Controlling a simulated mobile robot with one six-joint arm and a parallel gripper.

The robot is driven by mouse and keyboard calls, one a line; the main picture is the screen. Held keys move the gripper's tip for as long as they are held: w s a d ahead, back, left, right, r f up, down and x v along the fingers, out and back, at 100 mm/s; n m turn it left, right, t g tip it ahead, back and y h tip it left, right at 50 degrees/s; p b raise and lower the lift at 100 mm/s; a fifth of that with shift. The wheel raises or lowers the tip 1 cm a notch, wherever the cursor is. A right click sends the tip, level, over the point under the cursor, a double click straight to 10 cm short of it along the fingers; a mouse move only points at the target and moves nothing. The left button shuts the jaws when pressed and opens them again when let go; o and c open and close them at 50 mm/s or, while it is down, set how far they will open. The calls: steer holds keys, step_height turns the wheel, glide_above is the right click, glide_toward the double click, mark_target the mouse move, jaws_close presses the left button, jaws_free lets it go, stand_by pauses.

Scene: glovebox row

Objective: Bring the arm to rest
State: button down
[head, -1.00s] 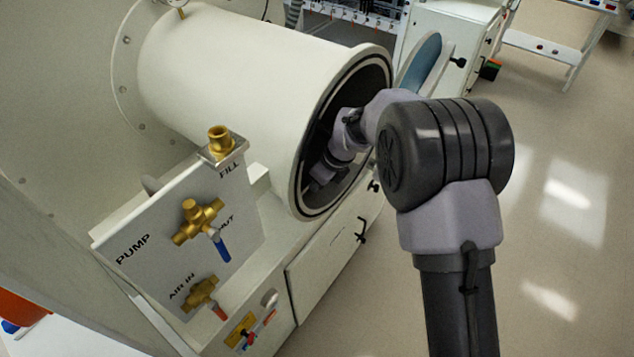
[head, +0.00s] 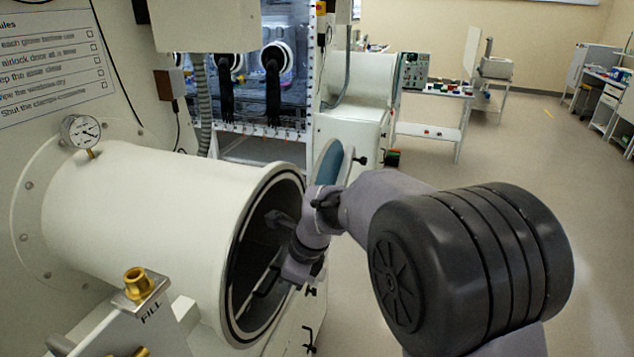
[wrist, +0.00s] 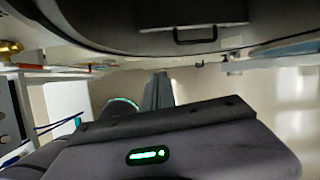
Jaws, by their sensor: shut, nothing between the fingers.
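My arm reaches across the right half of the head view, bent at its big dark joint. My gripper (head: 292,274) is at the arm's far end, in front of the open mouth of the white airlock cylinder (head: 150,215). It overlaps the mouth's right side, and its fingertips are hard to make out there. In the wrist view, the shut, empty fingers (wrist: 159,82) show above a dark body with a green light. The airlock rim and a black handle (wrist: 195,36) lie across the top of that view, apart from the fingers.
The round blue-faced door (head: 328,165) stands open right behind my wrist. A gauge (head: 82,131) and a brass fitting (head: 137,283) sit near the cylinder. A glovebox with black gloves (head: 272,90) stands behind. Open floor (head: 590,220) lies to the right.

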steer(key=s+d+r+n+t+b, duration=0.1)
steer(key=s+d+r+n+b, duration=0.1)
steer(key=s+d+n+b, duration=0.35)
steer(key=s+d+r+n+t+b, duration=0.1)
steer(key=s+d+r+n+b, duration=0.1)
steer(key=s+d, duration=0.5)
steer(key=s+d+f+n+t+h+b, duration=0.1)
steer(key=s+d+f+n+b, duration=0.1)
steer(key=s, duration=0.4)
steer(key=s+d+f+n+t+h+b, duration=0.1)
steer(key=s+d+f+n+b, duration=0.2)
steer(key=s+d, duration=0.4)
steer(key=shift+f+n, duration=0.55)
steer(key=shift+n, duration=0.7)
